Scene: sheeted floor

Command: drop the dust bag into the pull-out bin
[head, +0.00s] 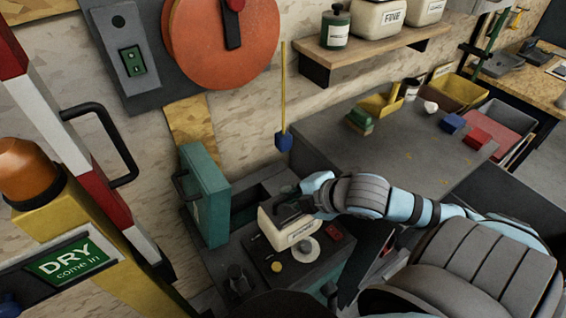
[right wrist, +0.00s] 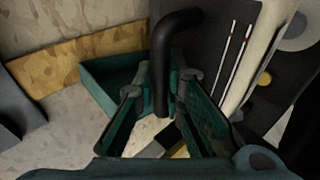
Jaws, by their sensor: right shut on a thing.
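The dust bag appears to be the cream, box-like thing with a small label (head: 283,232), tilted above the dark machine top. My right gripper (head: 285,209) reaches it from the right. In the right wrist view its fingers (right wrist: 166,105) are closed around a black bent handle (right wrist: 163,70), which seems to belong to the bag. A cream edge (right wrist: 262,55) shows beside it. The teal pull-out bin (head: 204,195) stands pulled out just left of the bag, with a dark opening behind its front. Teal walls also show in the right wrist view (right wrist: 100,85). My left gripper is not seen.
A pale disc (head: 306,250), a yellow knob (head: 277,267) and a red block (head: 333,231) are on the machine top. A grey bench (head: 410,135) with small bins is behind right. A red-and-white post (head: 70,140) stands at left.

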